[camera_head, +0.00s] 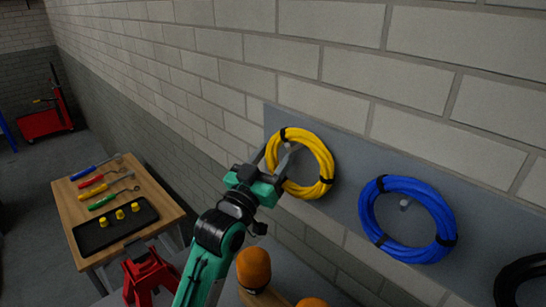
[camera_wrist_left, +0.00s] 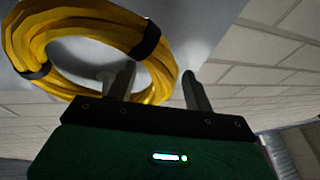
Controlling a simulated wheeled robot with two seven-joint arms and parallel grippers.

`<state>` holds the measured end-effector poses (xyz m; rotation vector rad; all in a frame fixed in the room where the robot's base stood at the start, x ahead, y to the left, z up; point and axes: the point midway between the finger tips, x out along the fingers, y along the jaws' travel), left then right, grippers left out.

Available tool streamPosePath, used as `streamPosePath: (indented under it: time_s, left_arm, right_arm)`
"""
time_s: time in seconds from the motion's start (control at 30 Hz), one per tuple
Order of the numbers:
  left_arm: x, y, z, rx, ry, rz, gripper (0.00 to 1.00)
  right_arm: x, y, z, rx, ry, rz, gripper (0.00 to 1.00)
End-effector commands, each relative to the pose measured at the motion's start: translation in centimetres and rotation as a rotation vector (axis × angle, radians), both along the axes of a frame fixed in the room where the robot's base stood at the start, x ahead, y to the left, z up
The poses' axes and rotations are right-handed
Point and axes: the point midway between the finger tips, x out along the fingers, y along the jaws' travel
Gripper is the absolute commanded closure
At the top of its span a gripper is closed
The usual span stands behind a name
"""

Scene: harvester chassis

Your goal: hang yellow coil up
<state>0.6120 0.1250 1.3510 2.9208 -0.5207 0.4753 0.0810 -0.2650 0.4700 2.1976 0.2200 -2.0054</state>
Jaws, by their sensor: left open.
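The yellow coil (camera_head: 323,157), a ring of cable with black bands, is against the grey wall panel (camera_head: 346,198). A pale peg (camera_head: 291,147) shows inside its ring near the top; whether the coil rests on it is hard to tell. Contact cannot be told. My right gripper is not in view.
A blue coil (camera_head: 372,222) hangs around its own peg (camera_head: 404,203) to the right, and a black coil (camera_head: 503,285) is at the right edge. A wooden table (camera_head: 166,207) with tools and a black tray (camera_head: 90,240) stands left. Orange-topped objects (camera_head: 253,268) are below.

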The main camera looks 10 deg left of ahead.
Motion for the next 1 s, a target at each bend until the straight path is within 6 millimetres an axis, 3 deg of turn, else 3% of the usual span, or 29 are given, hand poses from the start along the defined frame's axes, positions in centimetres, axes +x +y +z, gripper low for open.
streamPosePath:
  time_s: [0.17, 0.57, 0.63, 1.0]
  left_arm:
    - [-1.7, 0.6, -1.0, 0.001, 0.0, 0.0, 0.48]
    - [-10.1, 3.5, -4.2, 0.001, -0.001, -0.001, 0.48]
    - [-10.7, 3.8, -3.9, 0.0, 0.001, 0.0, 0.48]
    - [-12.3, 4.3, -4.5, -0.001, -0.002, 0.0, 0.48]
  right_arm:
    - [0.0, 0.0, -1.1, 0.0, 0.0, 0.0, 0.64]
    - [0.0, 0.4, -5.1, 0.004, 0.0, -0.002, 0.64]
    - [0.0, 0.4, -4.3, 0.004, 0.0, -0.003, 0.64]
    - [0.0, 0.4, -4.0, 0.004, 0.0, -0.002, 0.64]
